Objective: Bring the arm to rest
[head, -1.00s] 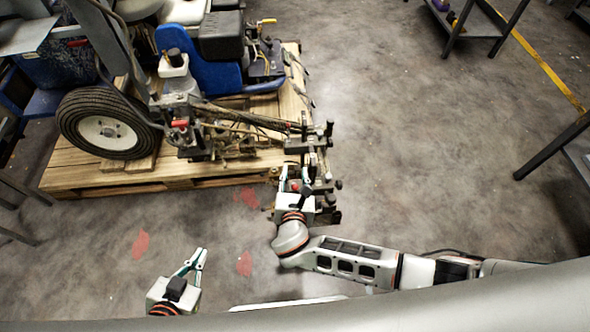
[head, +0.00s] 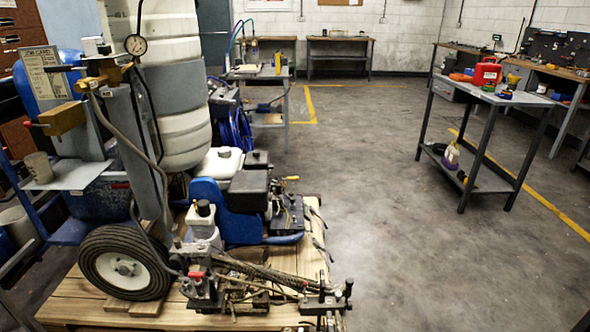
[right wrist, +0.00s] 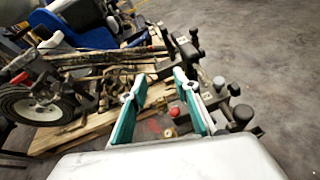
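My right gripper (right wrist: 160,108) shows in the right wrist view with its two teal-lined fingers apart and nothing between them. It is in front of the line striper's front end, where black knobs and metal brackets stand just beyond the fingertips. The line striper (head: 232,214) stands on a wooden pallet (head: 80,306) at the left of the head view, with its black tyre (head: 125,262) and blue engine cover. Neither of my arms shows in the head view now, and my left gripper is out of sight.
A grey work cart (head: 500,96) with a red container (head: 486,74) and tools stands at the right. Workbenches (head: 340,40) line the back wall. The concrete floor (head: 400,230) between the pallet and the cart is clear.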

